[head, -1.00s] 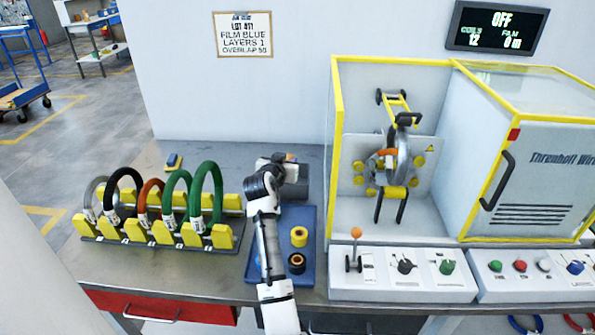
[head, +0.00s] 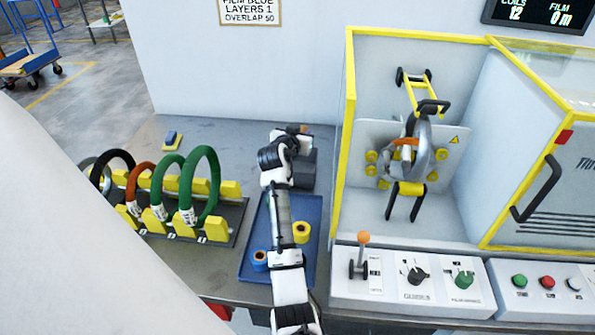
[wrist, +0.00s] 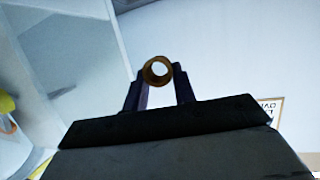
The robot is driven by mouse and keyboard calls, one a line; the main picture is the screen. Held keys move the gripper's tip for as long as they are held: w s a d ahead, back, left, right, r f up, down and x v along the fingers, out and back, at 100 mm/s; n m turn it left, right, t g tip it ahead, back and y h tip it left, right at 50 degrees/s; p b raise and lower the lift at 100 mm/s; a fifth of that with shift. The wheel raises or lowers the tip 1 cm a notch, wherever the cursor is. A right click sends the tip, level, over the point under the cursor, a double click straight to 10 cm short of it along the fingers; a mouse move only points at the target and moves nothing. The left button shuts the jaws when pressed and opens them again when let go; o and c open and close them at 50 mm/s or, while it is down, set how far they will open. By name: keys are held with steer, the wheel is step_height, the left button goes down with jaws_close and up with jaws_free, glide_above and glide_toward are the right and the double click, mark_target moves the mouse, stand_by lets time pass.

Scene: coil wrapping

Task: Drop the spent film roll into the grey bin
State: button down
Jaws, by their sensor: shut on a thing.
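The spent film roll (wrist: 157,72) is a bare brown tube, seen end-on in the wrist view. My gripper (wrist: 158,80) is shut on it, one dark finger on each side. In the head view my gripper (head: 303,130) is at the back of the bench, mostly hidden by my own wrist, with a small brown bit showing. A dark grey box-like shape (head: 306,170) shows just in front of it, partly behind my arm. It may be the grey bin; I cannot tell whether the roll is over it.
A blue tray (head: 314,212) under my arm holds a yellow roll (head: 301,232) and a blue roll (head: 260,260). A rack (head: 215,230) of coils stands left. The yellow-framed wrapping machine (head: 349,130) stands close on the right. The bench behind the rack is mostly clear.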

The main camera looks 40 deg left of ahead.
steer(key=shift+f+b, duration=0.65)
steer(key=shift+f, duration=1.1)
steer(key=c, duration=1.1)
jaws_free()
steer(key=shift+o, duration=0.2)
steer(key=shift+r, duration=0.1)
steer(key=b+v, duration=0.3)
steer(key=v, duration=1)
steer(key=shift+s+d+b, duration=0.2)
steer(key=shift+s+b, duration=0.1)
steer(key=shift+b, duration=0.05)
steer(key=shift+r, duration=0.15)
